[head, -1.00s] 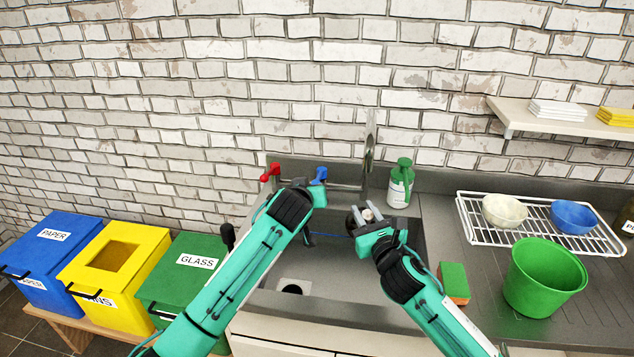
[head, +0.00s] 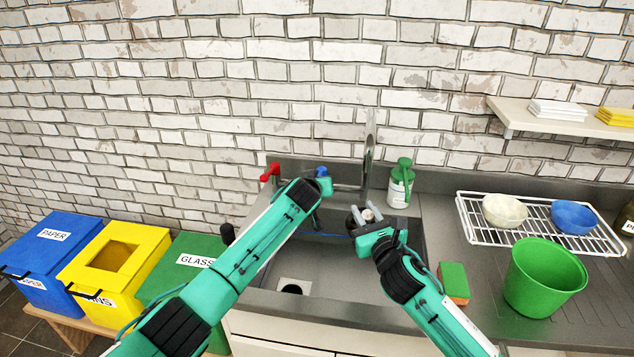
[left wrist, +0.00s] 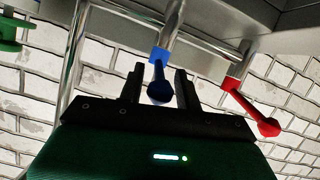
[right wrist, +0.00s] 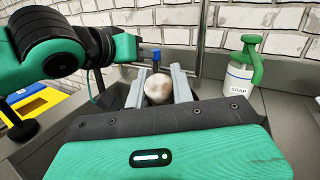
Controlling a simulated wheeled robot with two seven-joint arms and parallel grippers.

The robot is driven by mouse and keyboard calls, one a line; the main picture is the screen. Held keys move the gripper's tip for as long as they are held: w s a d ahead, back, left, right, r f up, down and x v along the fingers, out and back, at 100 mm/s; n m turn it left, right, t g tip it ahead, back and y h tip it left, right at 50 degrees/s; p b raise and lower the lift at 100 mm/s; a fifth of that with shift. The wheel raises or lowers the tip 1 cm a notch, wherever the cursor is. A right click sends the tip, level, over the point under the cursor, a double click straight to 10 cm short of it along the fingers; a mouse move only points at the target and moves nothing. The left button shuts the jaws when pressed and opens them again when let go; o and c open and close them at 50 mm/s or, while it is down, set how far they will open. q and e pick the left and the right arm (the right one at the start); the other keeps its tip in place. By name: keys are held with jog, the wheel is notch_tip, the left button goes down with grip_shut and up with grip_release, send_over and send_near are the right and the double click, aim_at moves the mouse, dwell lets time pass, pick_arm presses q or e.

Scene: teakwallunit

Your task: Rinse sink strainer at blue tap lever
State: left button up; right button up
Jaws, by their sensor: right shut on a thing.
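The blue tap lever (head: 321,172) is on the tap bar behind the sink. In the left wrist view, the lever (left wrist: 160,92) is between the fingers of my left gripper (left wrist: 160,75), with gaps on both sides, so that gripper is open around it. In the head view, the left fingers are mostly hidden by my arm. My right gripper (head: 366,217) is shut on the sink strainer (right wrist: 158,88), a round, pale metallic piece held over the sink (head: 335,262). The strainer is partly hidden between the fingers. The spout (head: 369,150) rises behind it. No water stream shows.
The red lever (head: 270,172) is left of the blue one. A soap bottle (head: 399,185) stands behind the sink's right side. A sponge (head: 454,282), green bucket (head: 545,278) and dish rack (head: 472,228) are on the right counter. Bins (head: 110,265) stand left.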

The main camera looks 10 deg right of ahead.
dwell(0.3)
pick_arm(q)
grip_shut()
jog(key=shift+d, duration=0.1)
jog(key=shift+d+n+y, duration=0.25)
jog(key=shift+n+y, duration=0.05)
jog(key=shift+d+n+y, duration=0.2)
jog(key=shift+n+y, duration=0.2)
jog(key=shift+y, duration=0.1)
